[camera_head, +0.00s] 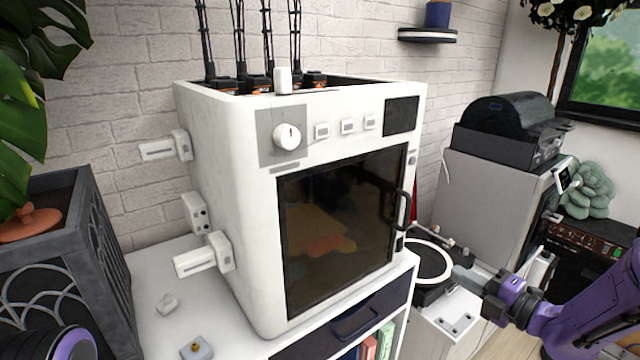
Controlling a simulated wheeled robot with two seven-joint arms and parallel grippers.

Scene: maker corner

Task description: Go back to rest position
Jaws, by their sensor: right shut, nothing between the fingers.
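My right arm comes in from the right edge, purple and dark grey. Its right gripper (460,273) is shut and empty, beside the lower right side of the white oven-like machine (232,150) and in front of a black and white round device (432,262). I cannot tell if the gripper touches that device. A purple and black part of my left arm shows at the bottom left corner; its gripper is out of view. The machine's dark glass door (340,225) looks closed, with blurred orange and yellow shapes behind it.
The machine stands on a white cabinet (160,330) with two small items on top. A dark planter (60,225) stands at left. A grey cabinet (480,200) with a black device (510,125) is at back right. A small shelf (428,36) hangs on the wall.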

